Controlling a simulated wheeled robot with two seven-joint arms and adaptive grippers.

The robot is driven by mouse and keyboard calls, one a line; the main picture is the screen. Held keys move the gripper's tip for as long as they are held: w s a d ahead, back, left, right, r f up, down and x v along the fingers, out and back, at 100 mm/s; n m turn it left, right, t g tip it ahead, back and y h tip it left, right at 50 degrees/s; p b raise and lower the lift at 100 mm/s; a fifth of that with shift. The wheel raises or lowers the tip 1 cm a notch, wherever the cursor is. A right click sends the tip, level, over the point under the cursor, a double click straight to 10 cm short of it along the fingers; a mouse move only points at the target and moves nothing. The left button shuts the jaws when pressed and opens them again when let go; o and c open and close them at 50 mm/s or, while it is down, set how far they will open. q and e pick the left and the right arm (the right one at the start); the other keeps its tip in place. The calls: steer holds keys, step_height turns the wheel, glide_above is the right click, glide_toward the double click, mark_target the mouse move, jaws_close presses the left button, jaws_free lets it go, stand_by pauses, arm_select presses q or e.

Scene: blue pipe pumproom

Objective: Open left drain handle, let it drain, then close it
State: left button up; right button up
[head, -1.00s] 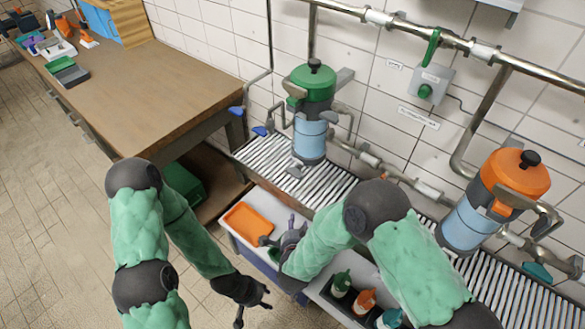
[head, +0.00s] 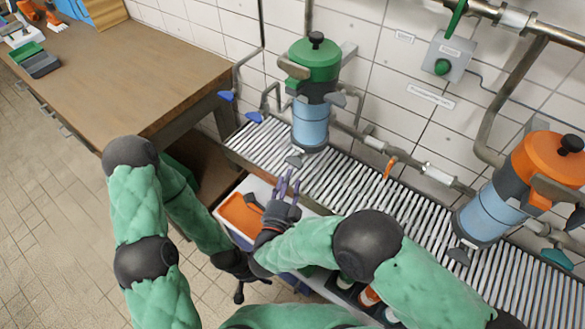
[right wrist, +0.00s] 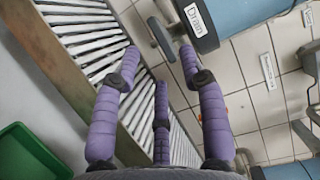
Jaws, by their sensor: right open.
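The left filter housing (head: 312,122) has a green lid and a light blue bowl and stands over the slatted drain channel. Its grey drain handle (head: 294,160) sits at the bowl's foot. In the right wrist view, a grey lever (right wrist: 161,38) shows beside the bowl's "Drain" label (right wrist: 198,18), just beyond the fingertips. My right gripper (head: 287,182) is open and empty below and left of the drain handle, apart from it. Its spread purple fingers also show in the right wrist view (right wrist: 160,62). My left gripper (head: 240,288) hangs low near the trolley; its fingers are unclear.
The right filter housing (head: 485,212) with an orange lid stands farther along the slatted channel (head: 345,180). Below my right arm is a trolley with an orange tray (head: 240,215) and bottles, partly hidden. A wooden workbench (head: 140,75) stands at left. Pipes run along the tiled wall.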

mark_target(295, 161)
steer(key=b+x, duration=0.1)
steer(key=x, duration=0.4)
steer(key=shift+w+d, duration=0.1)
steer(key=shift+w, duration=0.25)
jaws_close()
